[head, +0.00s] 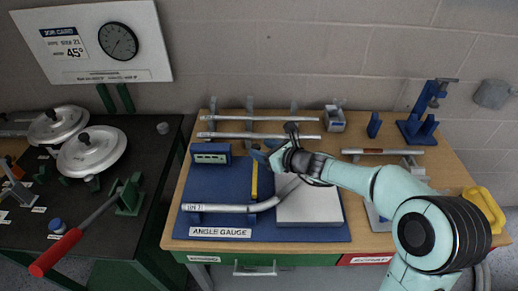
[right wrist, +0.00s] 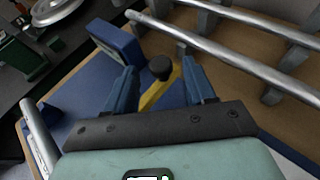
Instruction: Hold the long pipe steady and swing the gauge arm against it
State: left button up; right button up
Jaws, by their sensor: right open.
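The angle gauge is a blue board (head: 225,180) on the wooden bench, with a yellow gauge arm (head: 254,182) standing near its middle. A long silver pipe (head: 225,208) with a bend near its right end lies along the board's front, bearing a white tag at its left end. Its left end also shows at lower left in the right wrist view (right wrist: 38,130). My right gripper (head: 264,153) is open above the arm's far end. In the right wrist view the yellow arm (right wrist: 158,94) and its black knob (right wrist: 161,68) appear between the blue fingers (right wrist: 160,82). My left gripper is out of view.
Two straight pipes (head: 262,118) lie on supports behind the gauge. A blue-green display box (head: 210,153) stands at the board's back left. A pale plate (head: 310,205) is on its right. A red-handled lever (head: 62,248) is on the dark table at left.

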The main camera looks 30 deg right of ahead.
jog(key=shift+x, duration=1.2)
grip_shut()
jog(key=shift+d, duration=0.1)
